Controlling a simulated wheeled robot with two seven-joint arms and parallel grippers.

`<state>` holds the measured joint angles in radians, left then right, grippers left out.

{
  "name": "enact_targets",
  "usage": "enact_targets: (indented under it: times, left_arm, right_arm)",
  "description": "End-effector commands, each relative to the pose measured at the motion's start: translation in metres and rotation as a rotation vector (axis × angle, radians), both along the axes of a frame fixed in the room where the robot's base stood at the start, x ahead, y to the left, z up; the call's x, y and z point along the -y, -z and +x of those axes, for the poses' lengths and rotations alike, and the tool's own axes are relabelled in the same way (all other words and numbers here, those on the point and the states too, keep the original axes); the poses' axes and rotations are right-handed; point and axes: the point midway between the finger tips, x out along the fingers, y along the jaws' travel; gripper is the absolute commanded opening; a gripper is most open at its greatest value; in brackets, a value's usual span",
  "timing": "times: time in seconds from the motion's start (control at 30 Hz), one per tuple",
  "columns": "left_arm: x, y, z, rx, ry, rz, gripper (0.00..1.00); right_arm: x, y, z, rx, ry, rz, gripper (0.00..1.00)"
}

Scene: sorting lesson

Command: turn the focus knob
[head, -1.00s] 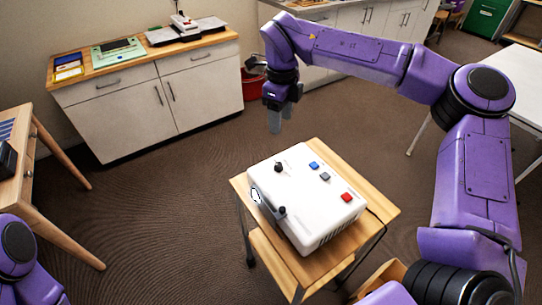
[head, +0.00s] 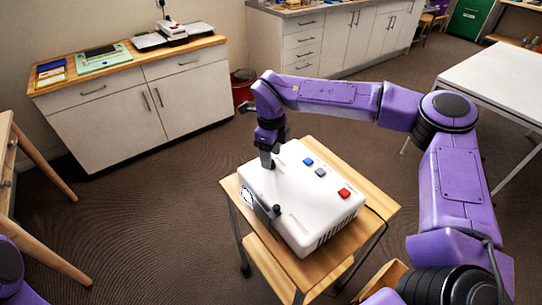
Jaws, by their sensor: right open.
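A white box-shaped device (head: 300,215) sits on a small wooden cart. Its top carries blue, grey and red buttons. A small black knob (head: 276,209) on a short stem stands near its front left edge. A second black knob, at the back left of the top, is now hidden behind my right gripper (head: 267,161). That gripper points down with its fingertips at the second knob's place, fingers apart. I cannot tell whether they touch the knob. No label shows which knob is the focus one. My left gripper is out of view.
The wooden cart (head: 378,203) has bare margins around the device. A cabinet (head: 130,105) with trays and instruments stands at the back left, a red bin (head: 243,88) beside it. A white table (head: 497,75) is at the right. Open carpet surrounds the cart.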

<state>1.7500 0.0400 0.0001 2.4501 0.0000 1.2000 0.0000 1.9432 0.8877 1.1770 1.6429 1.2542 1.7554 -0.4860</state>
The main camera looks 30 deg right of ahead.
Motion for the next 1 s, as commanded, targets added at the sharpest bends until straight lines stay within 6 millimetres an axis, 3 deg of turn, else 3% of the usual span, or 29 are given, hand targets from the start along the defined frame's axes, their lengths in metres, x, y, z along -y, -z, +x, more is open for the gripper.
enact_targets:
  times: [0.13, 0.4, 0.6, 0.73, 1.0]
  left_arm:
    - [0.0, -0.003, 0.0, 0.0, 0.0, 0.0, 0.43]
    - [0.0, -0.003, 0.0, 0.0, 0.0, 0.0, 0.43]
    - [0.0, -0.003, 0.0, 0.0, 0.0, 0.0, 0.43]
    - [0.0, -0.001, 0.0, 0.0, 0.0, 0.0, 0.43]
    - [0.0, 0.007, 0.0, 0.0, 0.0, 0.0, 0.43]
  right_arm:
    - [-0.001, 0.015, 0.0, -0.001, 0.0, 0.001, 0.55]
    - [-0.001, 0.018, 0.0, 0.001, 0.0, 0.001, 0.55]
    - [0.0, 0.018, 0.0, 0.001, 0.0, 0.001, 0.0]
    - [0.0, 0.019, 0.0, 0.001, 0.019, 0.001, 0.0]
    - [0.0, 0.019, 0.0, 0.001, 0.255, -0.001, 0.0]
